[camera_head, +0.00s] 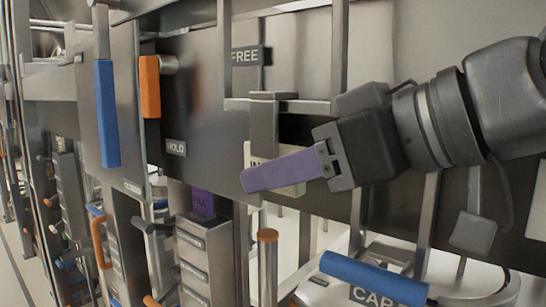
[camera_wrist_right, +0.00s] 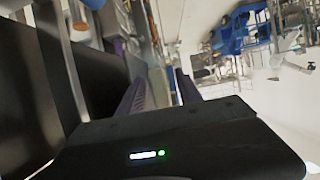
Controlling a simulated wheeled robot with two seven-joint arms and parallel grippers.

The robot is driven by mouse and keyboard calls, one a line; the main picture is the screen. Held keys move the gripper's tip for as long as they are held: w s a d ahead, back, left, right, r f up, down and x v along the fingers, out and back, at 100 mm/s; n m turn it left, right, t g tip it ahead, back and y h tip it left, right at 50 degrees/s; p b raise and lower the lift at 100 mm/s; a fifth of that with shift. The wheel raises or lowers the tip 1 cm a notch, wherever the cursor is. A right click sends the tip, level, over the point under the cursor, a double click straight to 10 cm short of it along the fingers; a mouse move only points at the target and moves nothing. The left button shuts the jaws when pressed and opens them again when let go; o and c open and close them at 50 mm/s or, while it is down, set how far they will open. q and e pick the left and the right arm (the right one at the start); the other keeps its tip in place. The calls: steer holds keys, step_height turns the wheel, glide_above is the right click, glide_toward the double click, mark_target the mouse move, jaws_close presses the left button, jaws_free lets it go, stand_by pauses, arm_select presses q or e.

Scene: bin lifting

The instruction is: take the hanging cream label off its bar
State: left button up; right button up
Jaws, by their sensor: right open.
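The cream label (camera_head: 290,189) hangs below a grey metal hanger (camera_head: 264,125) on a horizontal bar (camera_head: 310,106) in the head view. It carries dark letters, mostly covered by my right gripper (camera_head: 246,180). That gripper reaches in from the right, its purple fingers pointing left across the front of the label. Whether they touch it I cannot tell. In the wrist view the two purple fingers of the right gripper (camera_wrist_right: 160,78) stand apart with nothing clearly held between them. I cannot make out the label there. My left gripper is not in view.
A blue handle (camera_head: 107,115) and an orange handle (camera_head: 150,87) hang at the left. A HOLD plate (camera_head: 176,148) and a FREE plate (camera_head: 248,56) flank the label. Below are an orange-capped post (camera_head: 268,255) and a blue bar (camera_head: 372,277) with a CAP-lettered plate.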

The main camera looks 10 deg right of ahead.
steer(key=shift+c, duration=0.3)
jaws_close()
steer(key=shift+r+p, duration=0.3)
stand_by(0.3)
